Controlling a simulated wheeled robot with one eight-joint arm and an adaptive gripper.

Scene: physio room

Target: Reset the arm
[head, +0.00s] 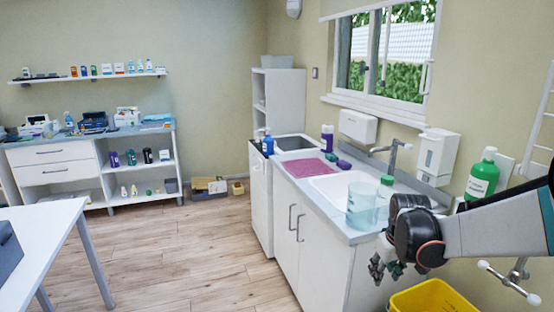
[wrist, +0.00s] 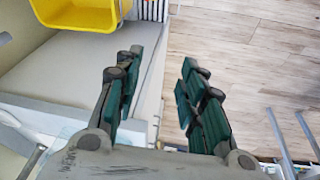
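My arm reaches in from the right edge of the head view, bent at a dark joint. My gripper (head: 385,268) hangs at its end, beside the front right of the sink counter (head: 337,229). In the wrist view my gripper (wrist: 157,80) has its two green-padded fingers spread apart with nothing between them. I see floor and a pale cabinet side through the gap. In the head view the fingers are small and partly hidden by the arm.
A yellow bin (head: 433,296) stands below my arm; it also shows in the wrist view (wrist: 75,12). A clear jug (head: 362,204) and green bottle (head: 483,174) are near the arm. A white table (head: 40,225) stands left. The wooden floor (head: 180,262) between is clear.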

